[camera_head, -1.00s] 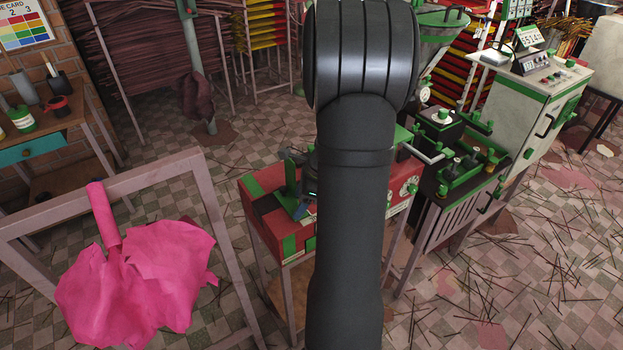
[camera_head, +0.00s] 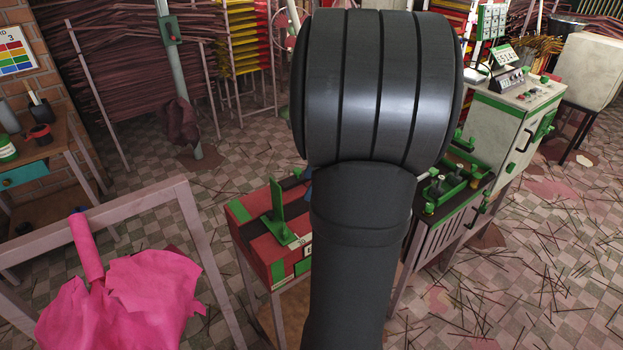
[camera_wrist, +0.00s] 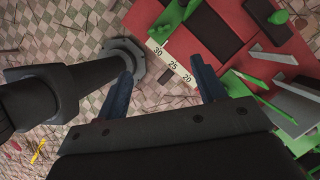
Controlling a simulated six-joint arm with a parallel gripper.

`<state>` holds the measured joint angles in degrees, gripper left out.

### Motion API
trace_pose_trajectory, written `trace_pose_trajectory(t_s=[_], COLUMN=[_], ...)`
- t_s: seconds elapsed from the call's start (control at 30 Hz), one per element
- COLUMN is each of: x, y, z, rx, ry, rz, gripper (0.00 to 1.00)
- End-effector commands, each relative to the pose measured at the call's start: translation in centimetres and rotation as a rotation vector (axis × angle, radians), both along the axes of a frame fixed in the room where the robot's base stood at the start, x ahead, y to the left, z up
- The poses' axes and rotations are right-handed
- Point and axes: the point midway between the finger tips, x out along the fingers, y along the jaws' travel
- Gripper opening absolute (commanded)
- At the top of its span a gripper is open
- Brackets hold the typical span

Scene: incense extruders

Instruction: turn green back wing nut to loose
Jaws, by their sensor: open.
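My gripper (camera_wrist: 166,84) is open and empty in the wrist view, its two dark blue fingers wide apart. A white scale strip (camera_wrist: 172,63) marked 30, 25, 20 shows beyond and between the fingertips, along the edge of a red machine top (camera_wrist: 232,20). Green parts stand on that top: an upright piece (camera_wrist: 175,15), a rounded knob (camera_wrist: 278,17) and thin plates at the right. I cannot tell which, if any, is the green back wing nut. In the head view, my arm hides the gripper and much of the red machine (camera_head: 262,247); its green upright plate (camera_head: 278,212) shows.
A pink cloth (camera_head: 125,305) hangs on a frame (camera_head: 185,200) at lower left. A machine with green clamps (camera_head: 445,190) stands right of my arm, a white control cabinet (camera_head: 515,120) beyond it. Sticks litter the floor.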

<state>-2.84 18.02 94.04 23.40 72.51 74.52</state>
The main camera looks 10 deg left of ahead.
Motion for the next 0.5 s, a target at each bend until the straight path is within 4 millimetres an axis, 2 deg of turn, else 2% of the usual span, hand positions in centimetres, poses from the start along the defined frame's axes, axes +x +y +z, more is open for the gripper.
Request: trace_pose_trajectory(t_s=[0.13,0.27,0.33,0.47,0.5], x=[0.0,0.0,-0.1,-0.5,-0.6], y=[0.0,0.2,0.6,2.1,2.6], z=[0.0,0.0,0.0,0.1,0.1], rx=[0.0,-0.005,-0.018,-0.07,-0.089], ry=[0.0,-0.009,-0.033,-0.117,-0.15], rz=[0.0,0.028,0.1,0.375,0.488], gripper=[0.64,0.4,0.28,0.28,0.28])
